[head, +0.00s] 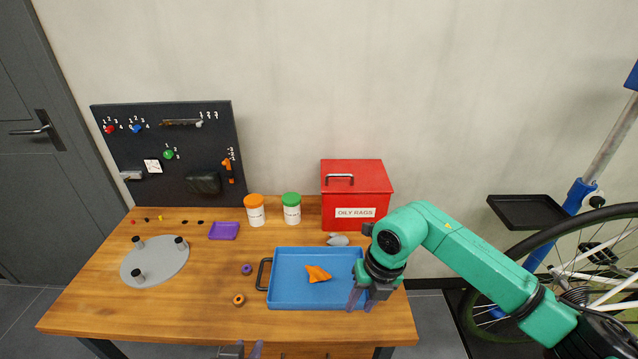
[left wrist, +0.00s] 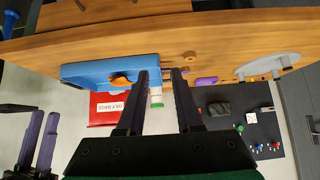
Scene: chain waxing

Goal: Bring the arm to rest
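My right arm (head: 480,265) is teal and comes in from the right in the head view. Its gripper (head: 362,299) points down at the right end of the blue tray (head: 290,303). Its two fingers are apart with nothing seen between them; they also show at the left of the left wrist view (left wrist: 40,140). My left gripper (head: 249,351) just shows at the bottom edge of the head view, by the table's front edge. In the left wrist view its fingers (left wrist: 163,80) are apart and empty. Most of my left arm is out of view.
An orange rag (head: 317,274) lies in the tray on the wooden table (head: 200,310). Behind stand a red box (head: 356,185) and two white jars, orange-lidded (head: 255,211) and green-lidded (head: 291,209). A grey disc (head: 155,262) sits left. A bicycle wheel (head: 575,250) stands right.

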